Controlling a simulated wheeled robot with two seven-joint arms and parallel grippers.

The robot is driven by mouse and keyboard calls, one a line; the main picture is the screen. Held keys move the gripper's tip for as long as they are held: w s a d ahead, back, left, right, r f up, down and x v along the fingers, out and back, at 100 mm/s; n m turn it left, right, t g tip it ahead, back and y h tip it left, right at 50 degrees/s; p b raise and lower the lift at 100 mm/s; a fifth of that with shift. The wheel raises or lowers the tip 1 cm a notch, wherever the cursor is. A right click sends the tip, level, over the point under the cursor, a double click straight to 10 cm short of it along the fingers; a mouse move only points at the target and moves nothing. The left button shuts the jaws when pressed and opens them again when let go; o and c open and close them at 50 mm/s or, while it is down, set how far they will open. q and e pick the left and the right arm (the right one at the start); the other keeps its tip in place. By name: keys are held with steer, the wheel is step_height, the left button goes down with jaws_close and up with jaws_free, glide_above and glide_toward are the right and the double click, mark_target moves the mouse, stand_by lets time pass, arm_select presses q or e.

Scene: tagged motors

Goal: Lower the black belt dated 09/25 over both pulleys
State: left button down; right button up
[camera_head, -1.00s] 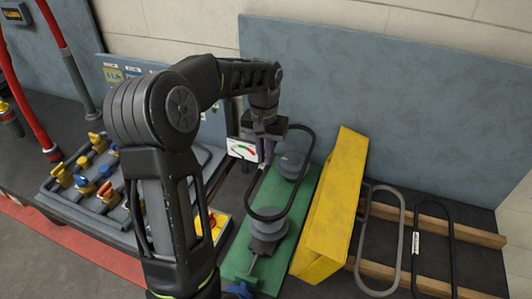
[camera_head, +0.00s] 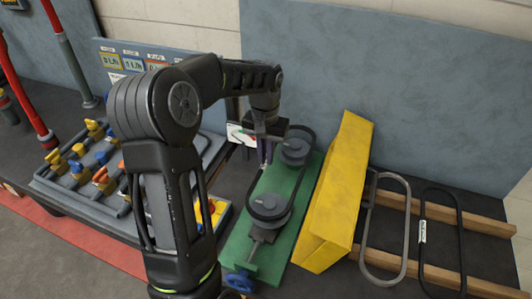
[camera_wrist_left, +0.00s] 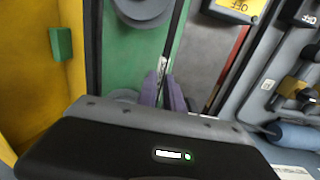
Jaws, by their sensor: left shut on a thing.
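The black belt (camera_head: 300,184) is a long loop around the far pulley (camera_head: 296,148) and the near pulley (camera_head: 269,205) on the green base (camera_head: 237,245). It looks close to pulley height; I cannot tell whether it is seated. My left gripper (camera_head: 265,153) is shut on the belt's left strand, between the pulleys. In the left wrist view its purple fingers (camera_wrist_left: 165,92) pinch the strand beside a white tag (camera_wrist_left: 162,67), whose date is too small to read. Both pulleys show partly there, on either side of the fingers. My right gripper is not in view.
A yellow block-shaped cover (camera_head: 337,195) stands close to the right of the green base. A grey belt (camera_head: 384,230) and another black belt (camera_head: 441,240) with a white tag lie across wooden rails at right. A tray of valves (camera_head: 90,165) is at left. A grey panel rises behind.

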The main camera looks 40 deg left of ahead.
arm_select(q)
steer(key=shift+f+b, duration=1)
steer(key=shift+f, duration=0.8)
steer(key=c, duration=1.4)
jaws_free()
steer(key=shift+r+b, duration=0.35)
steer(key=shift+r, duration=3.55)
